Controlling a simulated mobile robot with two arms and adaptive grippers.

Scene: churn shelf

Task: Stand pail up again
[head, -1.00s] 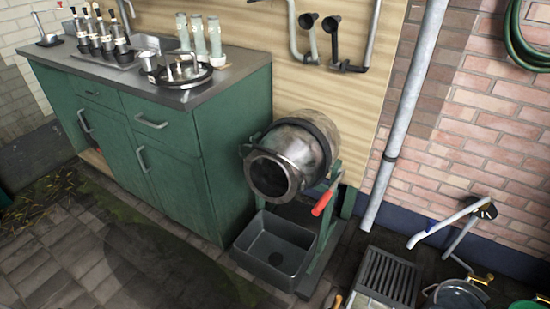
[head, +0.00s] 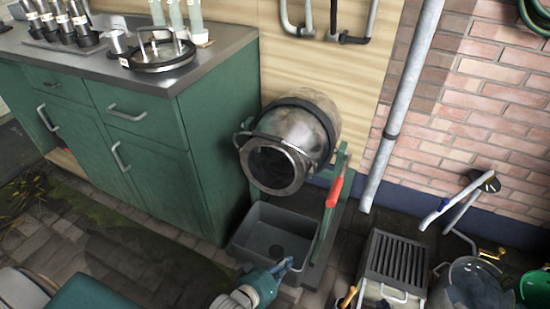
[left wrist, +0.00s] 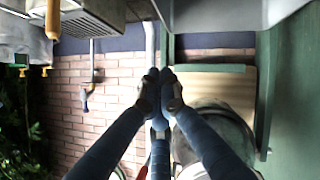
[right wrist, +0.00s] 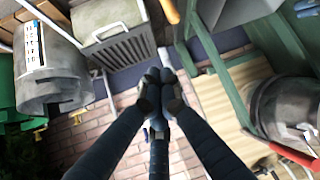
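A grey pail-like vessel (head: 472,284) stands at the lower right in the head view, cut by the frame. A grey cylinder with a marked scale (right wrist: 42,62) shows at the left of the right wrist view. I cannot tell which is the task's pail or whether one lies tipped. A green vessel (head: 538,288) is at the right edge. My left gripper (head: 282,268) is in front of the grey basin, empty; its fingertips meet in the left wrist view (left wrist: 160,78). My right gripper (right wrist: 160,80) has its fingertips together, empty; I do not see it in the head view.
A metal churn (head: 297,140) with a red handle (head: 334,190) sits on a green stand above the grey basin (head: 240,238). A slatted grate (head: 395,260) is right of it. A green cabinet (head: 155,165) fills the left. A pipe (head: 402,120) runs down the wall.

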